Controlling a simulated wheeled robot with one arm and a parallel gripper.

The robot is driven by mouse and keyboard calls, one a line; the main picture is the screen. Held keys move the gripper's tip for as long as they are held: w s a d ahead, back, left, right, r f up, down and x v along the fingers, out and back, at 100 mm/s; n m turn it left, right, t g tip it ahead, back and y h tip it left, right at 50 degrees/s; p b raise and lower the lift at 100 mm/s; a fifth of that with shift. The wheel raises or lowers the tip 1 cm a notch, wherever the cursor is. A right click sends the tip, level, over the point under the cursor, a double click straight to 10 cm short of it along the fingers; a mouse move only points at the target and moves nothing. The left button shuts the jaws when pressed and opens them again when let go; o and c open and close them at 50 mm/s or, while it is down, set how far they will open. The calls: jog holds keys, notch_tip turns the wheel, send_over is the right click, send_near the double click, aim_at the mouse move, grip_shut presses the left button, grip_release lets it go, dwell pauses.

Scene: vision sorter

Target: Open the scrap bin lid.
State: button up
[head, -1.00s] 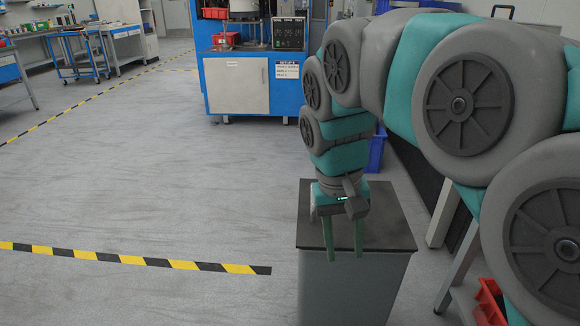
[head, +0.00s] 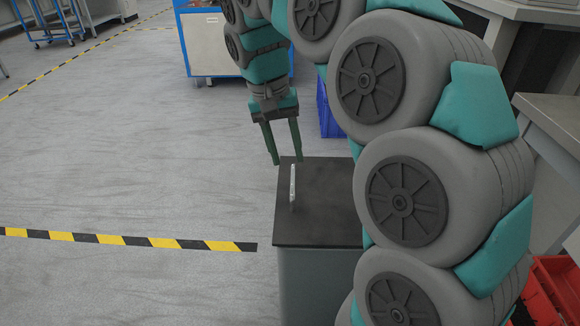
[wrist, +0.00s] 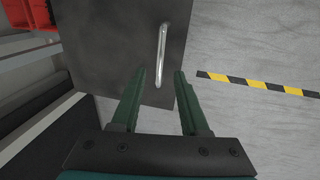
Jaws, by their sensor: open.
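The scrap bin is a grey box with a flat dark lid (head: 325,212), which lies shut at the lower middle of the head view. A slim silver bar handle (head: 292,186) stands on the lid near its left edge. In the wrist view the handle (wrist: 162,55) lies beyond my fingertips, on the dark lid (wrist: 115,45). My gripper (head: 287,160) is open and empty. It points down at the far edge of the lid, a little behind the handle and not touching it. My arm hides the right part of the bin.
A blue machine cabinet (head: 207,45) stands at the back, with a blue crate (head: 330,118) behind the bin. A red crate (head: 552,290) lies at the lower right. The floor left of the bin is clear, with a yellow-black stripe (head: 125,240).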

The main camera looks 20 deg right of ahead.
aim_at(293, 178)
jog(key=f, duration=0.1)
jog(key=s+f, duration=0.1)
jog(key=f, duration=0.1)
jog(key=shift+d+f, duration=0.1)
jog(key=shift+f, duration=0.15)
jog(key=shift+w+d+f, duration=0.15)
jog(key=shift+d+f, duration=0.05)
jog(key=shift+f, duration=0.3)
jog(key=shift+w+d, duration=0.1)
jog(key=shift+c, duration=0.3)
jog(key=shift+c, duration=0.8)
grip_shut()
